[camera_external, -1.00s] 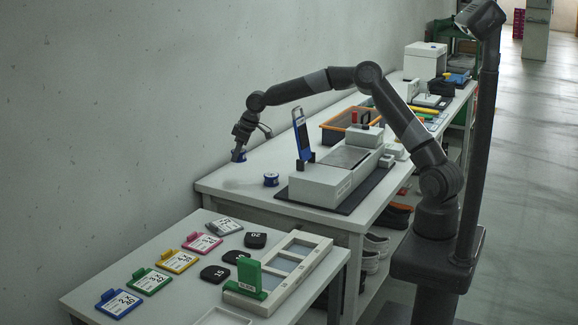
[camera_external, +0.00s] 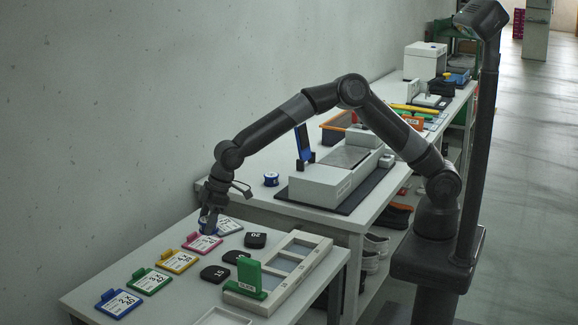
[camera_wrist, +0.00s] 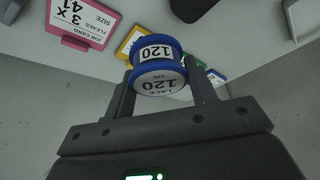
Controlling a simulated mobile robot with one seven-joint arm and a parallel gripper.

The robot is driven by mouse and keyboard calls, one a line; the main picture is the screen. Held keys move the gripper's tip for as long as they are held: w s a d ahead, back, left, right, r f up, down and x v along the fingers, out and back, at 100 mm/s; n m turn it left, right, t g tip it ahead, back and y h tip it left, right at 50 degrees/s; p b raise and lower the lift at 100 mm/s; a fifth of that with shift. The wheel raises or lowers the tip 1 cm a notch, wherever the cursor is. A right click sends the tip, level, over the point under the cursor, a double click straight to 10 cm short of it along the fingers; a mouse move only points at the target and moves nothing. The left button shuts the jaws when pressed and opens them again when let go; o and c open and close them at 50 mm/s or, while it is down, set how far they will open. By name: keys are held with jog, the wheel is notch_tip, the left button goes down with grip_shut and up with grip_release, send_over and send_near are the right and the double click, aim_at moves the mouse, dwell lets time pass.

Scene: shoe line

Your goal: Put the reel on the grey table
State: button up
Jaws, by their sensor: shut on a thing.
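The reel is a blue-flanged white spool marked "LACE 120" (camera_wrist: 158,66), held between the two fingers of my gripper (camera_wrist: 162,82) in the wrist view. In the external view my gripper (camera_external: 209,218) points down over the far-left part of the near grey table (camera_external: 165,232). The reel shows there only as a bit of blue (camera_external: 205,229) at the fingertips, close to the pink and grey cards. I cannot tell whether it touches the table. A second blue-and-white reel (camera_external: 271,180) stands on the farther table.
Near the reel are a pink card (camera_external: 202,243), a grey card (camera_external: 229,226) and a black pad marked 20 (camera_external: 255,240). Yellow (camera_external: 177,262), green (camera_external: 150,282) and blue cards (camera_external: 117,303) run toward the front. A pale tray (camera_external: 290,268) stands at right.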

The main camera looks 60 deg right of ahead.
jog(key=s+a, duration=0.4)
send_over(196, 298)
jog(key=d, duration=0.1)
jog(key=shift+n, duration=0.3)
jog(key=f, duration=0.7)
jog(key=shift+s+f, duration=0.1)
jog(key=shift+s, duration=0.25)
jog(key=shift+f, duration=2.05)
jog(key=shift+f, duration=0.2)
jog(key=o, duration=1)
jog(key=shift+c, duration=0.2)
jog(key=v, duration=1.2)
jog(key=shift+r, duration=0.2)
jog(key=shift+d, duration=0.1)
